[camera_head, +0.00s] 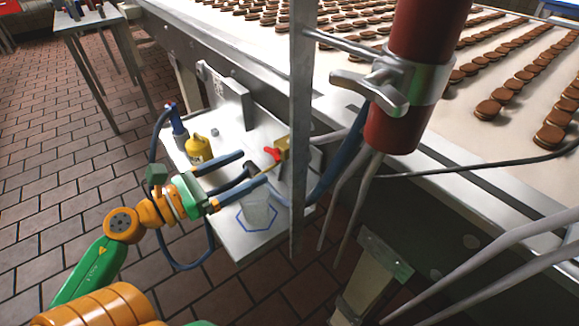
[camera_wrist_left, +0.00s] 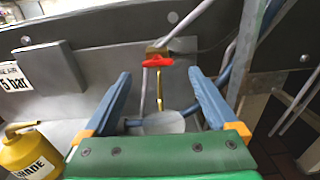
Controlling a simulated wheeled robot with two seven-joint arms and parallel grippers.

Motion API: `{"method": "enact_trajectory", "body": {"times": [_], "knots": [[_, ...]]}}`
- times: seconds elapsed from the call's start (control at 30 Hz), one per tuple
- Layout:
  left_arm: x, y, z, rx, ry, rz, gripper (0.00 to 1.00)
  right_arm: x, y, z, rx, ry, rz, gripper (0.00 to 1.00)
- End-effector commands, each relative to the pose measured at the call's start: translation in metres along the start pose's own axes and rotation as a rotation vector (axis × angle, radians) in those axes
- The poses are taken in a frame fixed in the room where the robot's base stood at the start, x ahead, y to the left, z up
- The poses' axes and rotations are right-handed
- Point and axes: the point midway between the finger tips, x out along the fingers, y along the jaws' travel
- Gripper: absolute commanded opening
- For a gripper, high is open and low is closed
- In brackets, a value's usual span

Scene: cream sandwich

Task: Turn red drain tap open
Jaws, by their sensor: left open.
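The red drain tap (camera_head: 270,153) sits on a brass valve (camera_head: 283,146) beside the machine's frame. In the left wrist view the red handle (camera_wrist_left: 157,61) lies roughly crosswise, with a thin yellow spout (camera_wrist_left: 160,92) hanging below the valve. My left gripper (camera_head: 255,166) is open, its blue fingers pointing at the tap. In the left wrist view the handle shows between and beyond the fingertips (camera_wrist_left: 160,74), with no contact visible. A clear cup (camera_head: 257,212) stands on the shelf under the gripper, partly hidden by a finger. My right gripper is not in view.
The metal shelf (camera_head: 232,247) carries a yellow can (camera_head: 199,149) to the left and a blue hexagon outline around the cup. A vertical steel post (camera_head: 300,120) stands right of the tap. Blue hoses and the conveyor of sandwich cookies (camera_head: 488,108) are nearby.

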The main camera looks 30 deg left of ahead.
Motion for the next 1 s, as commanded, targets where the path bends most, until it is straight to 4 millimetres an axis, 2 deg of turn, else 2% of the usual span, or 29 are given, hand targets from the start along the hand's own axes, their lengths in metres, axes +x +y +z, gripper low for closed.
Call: {"method": "enact_trajectory", "body": {"times": [0.13,0.3,0.57,0.6,0.9,1.0], "knots": [[0.032,0.0,0.006,-0.003,-0.003,-0.003,0.93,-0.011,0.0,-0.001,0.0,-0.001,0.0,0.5],[0.054,0.001,0.005,-0.008,-0.004,0.002,0.93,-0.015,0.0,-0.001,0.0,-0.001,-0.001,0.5],[0.059,0.001,0.003,-0.012,-0.003,0.004,0.93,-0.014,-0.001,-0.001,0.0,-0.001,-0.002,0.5],[0.059,0.001,0.003,-0.012,-0.003,0.004,0.9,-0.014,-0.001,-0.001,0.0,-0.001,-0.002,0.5],[0.059,0.001,0.002,-0.013,-0.004,0.004,0.09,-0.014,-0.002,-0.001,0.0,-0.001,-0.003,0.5],[0.059,0.001,0.003,-0.015,-0.004,0.004,0.07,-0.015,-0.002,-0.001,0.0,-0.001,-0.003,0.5]]}}
